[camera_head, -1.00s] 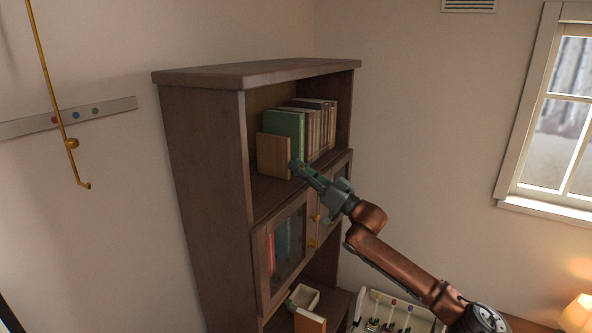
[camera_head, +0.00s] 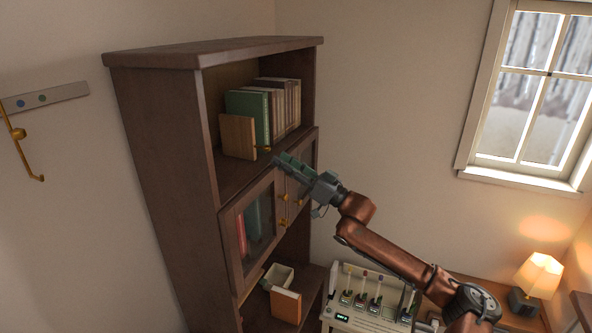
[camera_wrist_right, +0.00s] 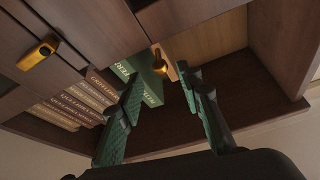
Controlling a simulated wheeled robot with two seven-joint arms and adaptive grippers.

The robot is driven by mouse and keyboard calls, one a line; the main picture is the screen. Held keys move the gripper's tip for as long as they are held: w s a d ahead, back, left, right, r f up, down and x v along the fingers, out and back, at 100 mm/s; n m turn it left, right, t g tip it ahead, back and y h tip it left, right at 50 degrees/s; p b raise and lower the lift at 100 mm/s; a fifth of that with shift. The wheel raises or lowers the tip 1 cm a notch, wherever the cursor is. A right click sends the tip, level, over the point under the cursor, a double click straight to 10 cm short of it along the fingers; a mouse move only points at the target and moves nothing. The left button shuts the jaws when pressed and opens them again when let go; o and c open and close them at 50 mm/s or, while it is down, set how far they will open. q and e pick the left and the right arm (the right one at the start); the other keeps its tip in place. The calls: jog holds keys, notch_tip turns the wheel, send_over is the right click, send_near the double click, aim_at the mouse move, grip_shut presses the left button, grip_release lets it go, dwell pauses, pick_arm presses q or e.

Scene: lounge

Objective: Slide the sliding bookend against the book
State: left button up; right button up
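In the right wrist view the knob (camera_wrist_right: 159,64) lies beyond and between the fingertips, near the green book (camera_wrist_right: 150,87). My right gripper (camera_head: 281,161) is in front of the shelf edge, apart from the knob. Its fingers are spread and empty in the right wrist view (camera_wrist_right: 163,88). My left gripper is not in view.
Brown books (camera_head: 288,105) stand right of the green one. Glazed doors with brass handles (camera_head: 284,197) lie below the shelf. A box (camera_head: 279,276) and an orange-brown panel (camera_head: 286,306) sit lower. A lamp (camera_head: 538,273) stands at right.

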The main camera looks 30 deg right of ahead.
jog(key=shift+v, duration=2.25)
